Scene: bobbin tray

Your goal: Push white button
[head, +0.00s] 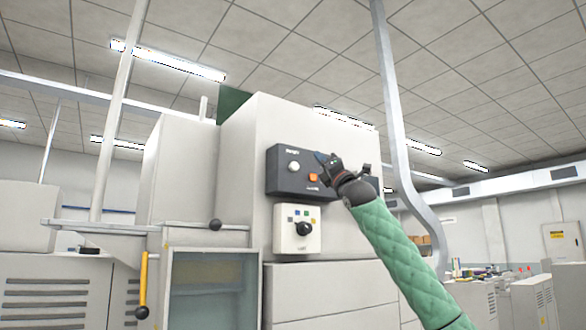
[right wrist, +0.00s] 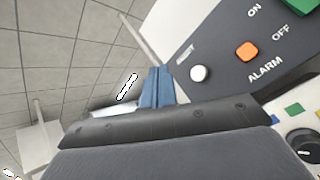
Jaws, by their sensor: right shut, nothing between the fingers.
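The white button (head: 293,167) is round and sits on the left part of a dark control panel (head: 277,183) on the machine's front. It also shows in the right wrist view (right wrist: 200,73), near an edge of the panel. My right gripper (head: 319,156) is in front of the panel, to the right of the white button and a little above it in the head view. Its blue fingertips (right wrist: 157,87) are shut and empty; they appear left of the button in the wrist view, apart from it. My left gripper is not in view.
An orange button (right wrist: 248,50) marked near ALARM and a green part (right wrist: 301,4) share the panel. Below is a light box with a black knob (head: 303,229). A bent pole (head: 392,110) stands right of the machine. A yellow handle (head: 143,285) hangs at lower left.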

